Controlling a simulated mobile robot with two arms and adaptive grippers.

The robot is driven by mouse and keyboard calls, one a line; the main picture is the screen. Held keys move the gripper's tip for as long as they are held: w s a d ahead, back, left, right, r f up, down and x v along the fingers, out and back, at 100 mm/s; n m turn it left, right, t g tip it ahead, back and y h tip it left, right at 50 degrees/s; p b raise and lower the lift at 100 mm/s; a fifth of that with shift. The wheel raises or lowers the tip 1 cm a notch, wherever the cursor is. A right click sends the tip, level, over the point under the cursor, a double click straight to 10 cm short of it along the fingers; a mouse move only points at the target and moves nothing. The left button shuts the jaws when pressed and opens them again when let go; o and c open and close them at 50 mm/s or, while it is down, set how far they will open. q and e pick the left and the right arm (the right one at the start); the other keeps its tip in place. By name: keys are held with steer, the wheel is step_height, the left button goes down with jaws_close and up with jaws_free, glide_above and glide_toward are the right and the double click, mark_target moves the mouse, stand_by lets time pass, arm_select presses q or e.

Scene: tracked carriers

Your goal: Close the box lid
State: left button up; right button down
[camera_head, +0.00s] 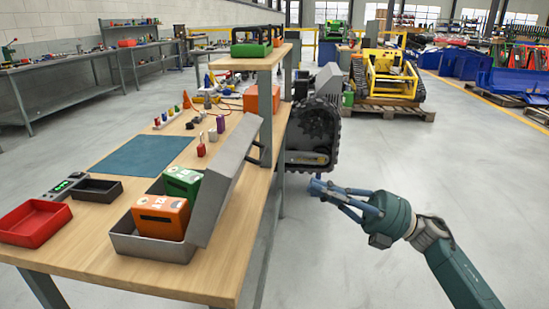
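A grey metal box (150,247) stands on the wooden workbench near its front right edge. Its grey lid (230,178) is open, tilted up steeply along the box's right side. An orange block with a dark slot (160,217) and a green block (183,183) sit inside the box. My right gripper (323,191) is out over the floor, right of the bench and apart from the lid. Its blue fingers look spread, with nothing between them. My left gripper is not in view.
A red tray (35,222), a black tray (97,190) and a blue-green mat (143,155) lie left of and behind the box. A shelf post (265,105) and a dark tracked machine (313,135) stand behind the lid. The floor on the right is clear.

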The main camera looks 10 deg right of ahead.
mark_target(258, 162)
arm_select(q)
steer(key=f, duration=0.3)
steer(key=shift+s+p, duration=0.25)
steer(key=shift+p, duration=0.1)
arm_select(e)
steer(key=x, duration=1.3)
steer(key=shift+a+r, duration=0.2)
steer(key=shift+a, duration=0.15)
steer(key=shift+s, duration=0.1)
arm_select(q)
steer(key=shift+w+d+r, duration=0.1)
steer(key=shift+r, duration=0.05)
arm_select(e)
steer(key=shift+a+r, duration=0.1)
steer(key=shift+r, duration=0.05)
